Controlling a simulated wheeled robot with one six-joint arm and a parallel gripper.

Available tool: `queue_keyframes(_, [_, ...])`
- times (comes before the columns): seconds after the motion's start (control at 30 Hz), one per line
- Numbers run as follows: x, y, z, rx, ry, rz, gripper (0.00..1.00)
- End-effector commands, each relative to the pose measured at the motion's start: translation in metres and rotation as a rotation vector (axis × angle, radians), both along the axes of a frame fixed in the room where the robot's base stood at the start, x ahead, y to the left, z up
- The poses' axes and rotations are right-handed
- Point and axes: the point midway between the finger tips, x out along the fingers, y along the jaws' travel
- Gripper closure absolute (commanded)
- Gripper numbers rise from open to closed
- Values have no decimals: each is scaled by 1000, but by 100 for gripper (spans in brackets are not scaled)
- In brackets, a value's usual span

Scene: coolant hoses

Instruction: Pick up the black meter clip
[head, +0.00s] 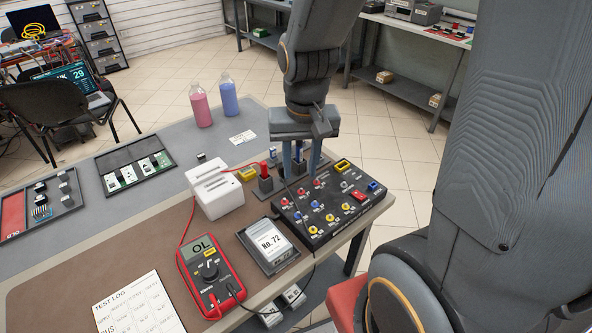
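My gripper (301,168) points down at the back edge of the dark control panel. Its two fingers are apart, with a narrow gap between them. A dark shape shows in and behind the gap, and I cannot tell whether it is the black meter clip. The red meter clip (265,170) stands upright in a dark holder just left of my gripper. The red multimeter (210,275) reads "OL" at the front of the bench. A thin black lead runs from it to the right and up towards the panel.
The panel (330,207) with coloured jacks and a red switch lies under and right of my gripper. Pink (201,107) and blue (229,97) bottles stand behind.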

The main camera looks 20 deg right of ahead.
Motion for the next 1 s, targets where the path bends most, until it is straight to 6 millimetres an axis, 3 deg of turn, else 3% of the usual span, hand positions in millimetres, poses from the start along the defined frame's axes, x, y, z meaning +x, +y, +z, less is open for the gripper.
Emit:
queue_keyframes(0.2, [74, 0, -27, 37, 52, -490, 66])
queue_keyframes(0.43, [128, -2, -46, 51, 87, -902, 66])
queue_keyframes(0.63, [142, -3, -55, 52, 96, -1032, 66])
queue_keyframes(1.0, [139, -2, -90, 50, 100, -1036, 66])
